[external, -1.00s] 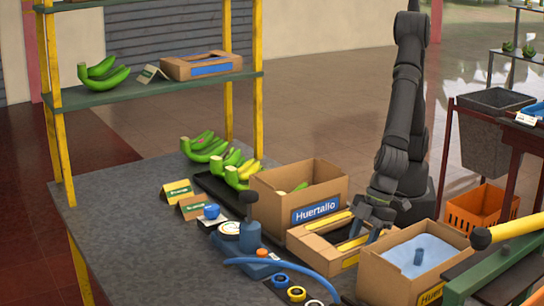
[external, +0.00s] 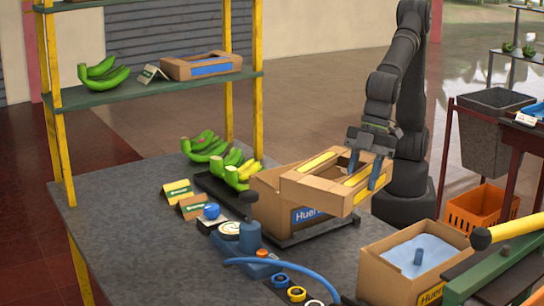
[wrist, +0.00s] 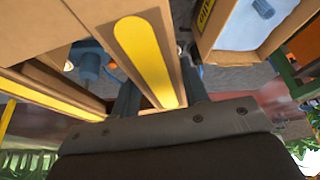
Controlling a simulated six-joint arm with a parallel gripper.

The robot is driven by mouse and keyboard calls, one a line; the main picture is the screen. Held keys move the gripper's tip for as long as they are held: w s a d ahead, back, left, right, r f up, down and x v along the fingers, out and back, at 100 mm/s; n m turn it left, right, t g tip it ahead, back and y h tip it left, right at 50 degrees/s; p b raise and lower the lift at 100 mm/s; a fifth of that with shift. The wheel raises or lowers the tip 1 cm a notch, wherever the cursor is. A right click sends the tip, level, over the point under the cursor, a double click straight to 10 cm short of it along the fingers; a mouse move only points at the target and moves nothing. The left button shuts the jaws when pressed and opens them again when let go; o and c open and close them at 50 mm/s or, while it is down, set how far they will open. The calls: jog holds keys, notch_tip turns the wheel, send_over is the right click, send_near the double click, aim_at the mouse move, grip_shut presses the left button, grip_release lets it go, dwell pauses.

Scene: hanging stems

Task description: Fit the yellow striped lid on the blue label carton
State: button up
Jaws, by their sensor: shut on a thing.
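The yellow striped lid (external: 312,190) is a brown cardboard frame with yellow strips along its edges. My gripper (external: 366,172) is shut on its right-hand side and holds it in the air. In the wrist view the fingers sit either side of the lid's wall, by a yellow stripe (wrist: 145,55). The lid overlaps the carton's upper right part in the external view. I cannot tell whether they touch. The carton's opening is mostly hidden.
Another carton (external: 376,277) with a pale blue lining and yellow label stands at front right. Green bananas (external: 237,170) lie behind the carton. A blue device with a hose (external: 290,266) and tape rolls are in front. Table between is clear.

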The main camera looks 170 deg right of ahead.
jog(key=s+d+m+h, duration=0.1)
jog(key=s+d+m, duration=0.3)
jog(key=s+d, duration=0.95)
notch_tip(320, 180, down, 7)
jog(key=shift+s+a+g, duration=0.3)
jog(key=shift+a+g, duration=0.1)
jog(key=shift+f, duration=0.65)
dwell(1.1)
jog(key=o, duration=1.3)
jog(key=shift+r, duration=0.35)
jog(key=shift+r, duration=1.2)
